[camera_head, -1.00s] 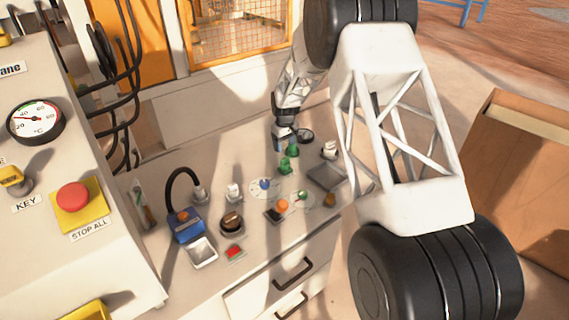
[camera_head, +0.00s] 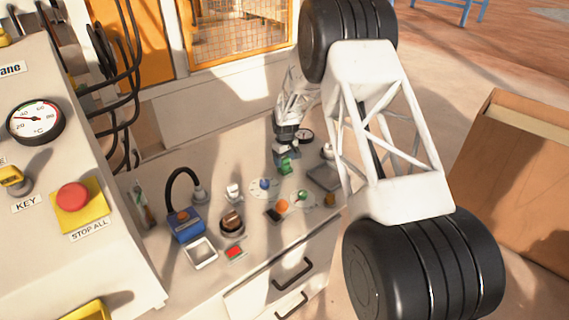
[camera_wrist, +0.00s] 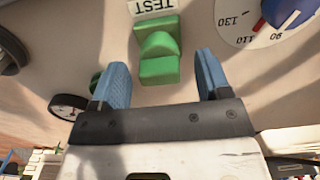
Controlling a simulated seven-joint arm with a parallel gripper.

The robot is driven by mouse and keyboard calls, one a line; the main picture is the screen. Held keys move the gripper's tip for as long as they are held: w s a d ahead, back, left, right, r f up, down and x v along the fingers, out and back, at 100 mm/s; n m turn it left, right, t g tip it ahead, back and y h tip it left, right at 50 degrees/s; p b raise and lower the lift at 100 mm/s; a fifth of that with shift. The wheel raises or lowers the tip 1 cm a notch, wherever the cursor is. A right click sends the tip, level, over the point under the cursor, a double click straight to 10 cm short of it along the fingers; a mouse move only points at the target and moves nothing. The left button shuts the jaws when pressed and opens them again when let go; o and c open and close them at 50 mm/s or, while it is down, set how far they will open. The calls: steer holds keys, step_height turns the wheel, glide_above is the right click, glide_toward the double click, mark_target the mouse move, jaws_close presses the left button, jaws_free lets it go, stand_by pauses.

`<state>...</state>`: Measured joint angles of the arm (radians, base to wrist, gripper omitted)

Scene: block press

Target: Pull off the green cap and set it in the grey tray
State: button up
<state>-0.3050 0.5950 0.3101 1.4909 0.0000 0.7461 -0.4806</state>
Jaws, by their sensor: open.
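My gripper (camera_wrist: 162,72) is open and empty, pointing down over the counter; it also shows in the head view (camera_head: 285,154). Straight ahead of its fingers is a stepped green piece (camera_wrist: 158,60) beside a TEST label, also in the head view (camera_head: 285,167). The fingertips are on either side of it, apart from it. A rounded green bit (camera_wrist: 95,80) shows partly behind the left finger. I cannot tell for certain which green piece is the cap. The grey tray (camera_head: 322,179) lies to the right of my gripper in the head view, partly hidden by my arm.
A dial with a blue knob (camera_wrist: 290,16) is close to the right finger, and a black-rimmed gauge (camera_wrist: 68,107) to the left. An orange knob (camera_head: 282,206), a dark knob (camera_head: 232,220), a blue box (camera_head: 185,224) and a pale tray (camera_head: 201,252) stand nearer the counter's front.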

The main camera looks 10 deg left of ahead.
mark_target(285, 158)
steer(key=shift+f, duration=0.6)
stand_by(0.9)
steer(key=c, duration=1.3)
steer(key=shift+o, duration=0.2)
steer(key=shift+r, duration=0.25)
steer(key=shift+r, duration=0.35)
steer(key=shift+r, duration=0.7)
steer(key=shift+r, duration=1.05)
